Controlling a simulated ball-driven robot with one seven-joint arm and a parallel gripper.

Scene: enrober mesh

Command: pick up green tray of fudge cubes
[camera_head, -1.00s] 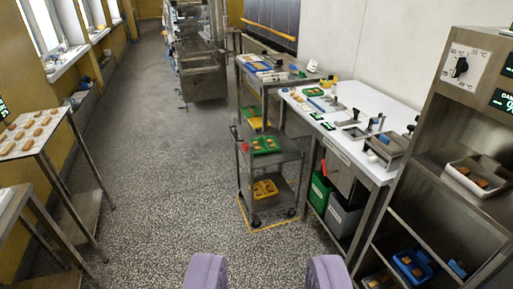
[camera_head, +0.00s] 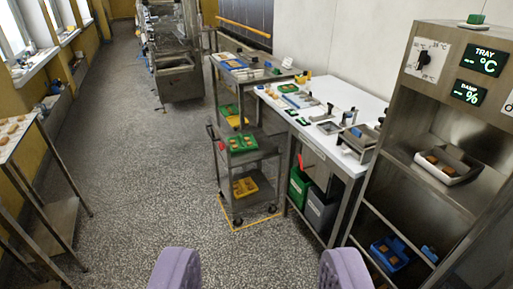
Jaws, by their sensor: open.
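A green tray with brown fudge cubes (camera_head: 231,144) lies on the middle shelf of a steel trolley (camera_head: 262,151), left of the white-topped bench. Another green tray (camera_head: 228,109) shows higher up on the trolley, partly hidden beside a yellow one; its contents are too small to tell. My gripper (camera_head: 255,270) is open and empty at the bottom of the view, its two purple fingers wide apart. It is well short of the trolley, with open floor between them.
A yellow tray (camera_head: 244,188) sits on the trolley's bottom shelf. The white bench (camera_head: 330,110) stands right of the trolley, and a steel cabinet (camera_head: 400,130) with trays stands nearer right. A rack (camera_head: 62,215) stands at left. The speckled floor between is clear.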

